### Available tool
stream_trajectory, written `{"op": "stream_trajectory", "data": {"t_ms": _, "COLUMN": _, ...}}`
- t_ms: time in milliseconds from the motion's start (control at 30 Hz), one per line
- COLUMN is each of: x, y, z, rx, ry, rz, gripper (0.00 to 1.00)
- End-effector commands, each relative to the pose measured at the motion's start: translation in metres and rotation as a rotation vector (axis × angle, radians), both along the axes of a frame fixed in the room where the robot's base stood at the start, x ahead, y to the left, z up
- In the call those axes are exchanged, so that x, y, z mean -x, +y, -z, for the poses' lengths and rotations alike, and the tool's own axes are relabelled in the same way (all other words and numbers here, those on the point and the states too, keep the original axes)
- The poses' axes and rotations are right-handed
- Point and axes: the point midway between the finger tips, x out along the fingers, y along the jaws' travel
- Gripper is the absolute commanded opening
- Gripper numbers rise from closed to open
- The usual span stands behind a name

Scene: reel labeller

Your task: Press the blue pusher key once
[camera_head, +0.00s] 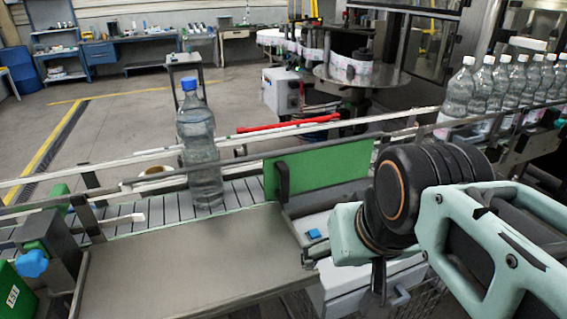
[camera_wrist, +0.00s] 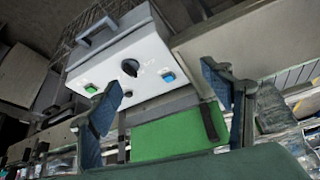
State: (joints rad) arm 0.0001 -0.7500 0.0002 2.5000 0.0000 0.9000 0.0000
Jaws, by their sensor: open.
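In the wrist picture the blue key shows between the fingers, nearer the right one; the fingers look apart from the box. In the head view my arm covers part of the box.
A green pusher plate (camera_head: 325,168) with a black handle stands beside the conveyor, just behind the key. A clear blue-capped bottle (camera_head: 199,145) stands upright on the conveyor (camera_head: 152,212). Several white-capped bottles (camera_head: 484,88) line the belt at right. A bare metal plate (camera_head: 190,265) lies in front.

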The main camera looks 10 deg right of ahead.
Motion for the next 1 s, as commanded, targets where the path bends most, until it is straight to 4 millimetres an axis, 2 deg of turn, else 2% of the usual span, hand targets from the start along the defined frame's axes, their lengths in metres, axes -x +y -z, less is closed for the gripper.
{"op": "stream_trajectory", "data": {"t_ms": 67, "x": 0.0, "y": 0.0, "z": 0.0, "rx": 0.0, "ry": 0.0, "rz": 0.0, "gripper": 0.61}}
{"op": "stream_trajectory", "data": {"t_ms": 600, "x": 0.0, "y": 0.0, "z": 0.0, "rx": 0.0, "ry": 0.0, "rz": 0.0, "gripper": 0.02}}
{"op": "stream_trajectory", "data": {"t_ms": 1000, "x": 0.0, "y": 0.0, "z": 0.0, "rx": 0.0, "ry": 0.0, "rz": 0.0, "gripper": 0.0}}
